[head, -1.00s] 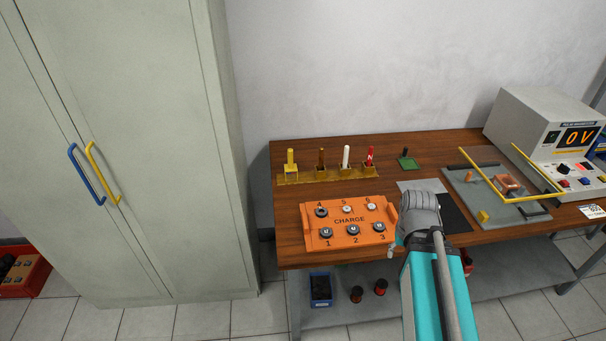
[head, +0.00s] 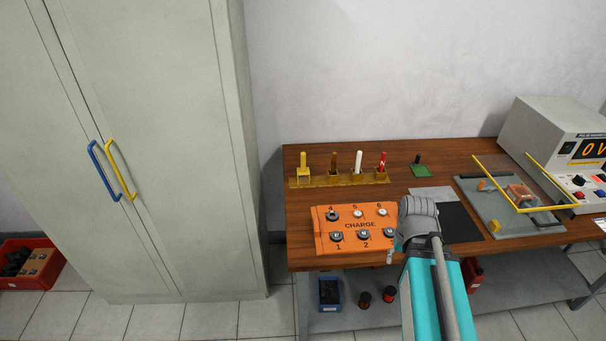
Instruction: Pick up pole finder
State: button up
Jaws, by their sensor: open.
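A rack (head: 340,181) at the back left of the bench holds several upright tools in a row. The rightmost is red with a white mark on it (head: 383,162); it looks most like the pole finder, but I cannot read a label that confirms it. To its left stand a white rod (head: 357,163), a brown rod (head: 333,163) and a yellow tool (head: 303,164). My arm reaches in from the bottom, its grey joint beside the charge box. My gripper is hidden by the arm, and nothing shows it touching the rack.
An orange charge box (head: 321,247) with numbered sockets sits at the bench's front left. A small green stand (head: 419,172) is right of the rack. A grey board with yellow bars (head: 517,208) and a meter reading 0 V (head: 542,125) stand right. A cabinet (head: 170,240) is left.

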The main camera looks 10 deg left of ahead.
aim_at(304, 174)
jog(key=u, duration=0.05)
jog(key=i, duration=0.9)
jog(key=z, duration=0.05)
